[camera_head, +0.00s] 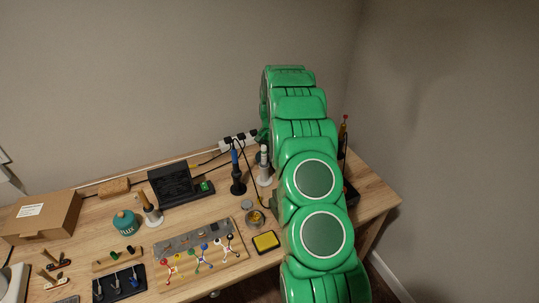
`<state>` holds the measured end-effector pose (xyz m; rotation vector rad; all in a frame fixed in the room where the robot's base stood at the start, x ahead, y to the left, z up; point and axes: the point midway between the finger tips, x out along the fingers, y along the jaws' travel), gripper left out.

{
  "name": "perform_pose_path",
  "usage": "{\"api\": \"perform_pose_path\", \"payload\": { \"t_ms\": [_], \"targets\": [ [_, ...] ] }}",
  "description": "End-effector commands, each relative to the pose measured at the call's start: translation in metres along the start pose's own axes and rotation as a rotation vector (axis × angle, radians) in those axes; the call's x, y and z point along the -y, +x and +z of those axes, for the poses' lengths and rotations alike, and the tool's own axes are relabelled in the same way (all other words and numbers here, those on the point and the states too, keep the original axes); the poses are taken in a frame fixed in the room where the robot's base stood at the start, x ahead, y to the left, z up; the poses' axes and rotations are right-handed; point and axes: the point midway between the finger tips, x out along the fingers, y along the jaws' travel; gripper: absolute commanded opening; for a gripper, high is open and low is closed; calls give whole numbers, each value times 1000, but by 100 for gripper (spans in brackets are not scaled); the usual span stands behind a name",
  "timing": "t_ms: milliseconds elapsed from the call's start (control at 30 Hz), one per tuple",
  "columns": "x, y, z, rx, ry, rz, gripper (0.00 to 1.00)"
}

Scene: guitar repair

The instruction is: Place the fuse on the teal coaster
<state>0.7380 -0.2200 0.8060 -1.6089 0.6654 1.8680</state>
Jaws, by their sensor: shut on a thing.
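My green arm (316,180) rises from the bottom of the picture and covers the right part of the wooden desk. My gripper is hidden behind the arm, so I cannot see its jaws or what is between them. I cannot make out a fuse anywhere in view.
The desk (375,200) carries a cardboard box (42,216), a black device (175,184), a blue-handled tool in a stand (236,172), a white stand (264,168), a yellow sponge tray (265,241) and a board with coloured clips (198,257). Walls stand behind and right.

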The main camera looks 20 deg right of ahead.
Motion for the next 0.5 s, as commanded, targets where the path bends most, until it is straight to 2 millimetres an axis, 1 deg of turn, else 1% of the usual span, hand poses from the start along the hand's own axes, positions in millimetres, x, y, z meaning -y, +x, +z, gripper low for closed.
{"api": "perform_pose_path", "payload": {
  "t_ms": [33, 167, 500],
  "targets": [
    [0, 0, 0, 0, 0, 0, 14],
    [0, 0, 0, 0, 0, 0, 34],
    [0, -1, 0, 0, 0, 0, 35]
  ]
}}
